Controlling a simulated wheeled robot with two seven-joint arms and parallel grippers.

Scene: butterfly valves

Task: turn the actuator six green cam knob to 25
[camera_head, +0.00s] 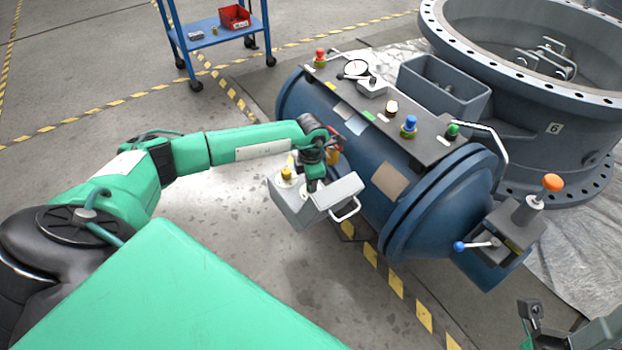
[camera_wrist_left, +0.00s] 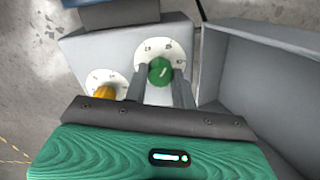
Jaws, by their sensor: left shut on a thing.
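The green cam knob (camera_wrist_left: 160,71) sits on a white round dial (camera_wrist_left: 161,50) with small marks, on a grey actuator box (camera_head: 290,205). My left gripper (camera_wrist_left: 160,84) has a finger on each side of the knob and is shut on it. The exact dial reading is too small to read. In the head view my left gripper (camera_head: 313,181) reaches down onto the box and hides the green knob. A yellow knob (camera_wrist_left: 104,91) on its own dial is beside it, left. My right gripper (camera_head: 532,312) is partly in view at the lower right, apart from everything.
A grey lid or open shell (camera_head: 340,192) with a handle stands close right of my left gripper. Behind is a blue tank (camera_head: 345,135) with several knobs on top. A big grey valve ring (camera_head: 510,100) and a blue cart (camera_head: 215,35) stand farther off.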

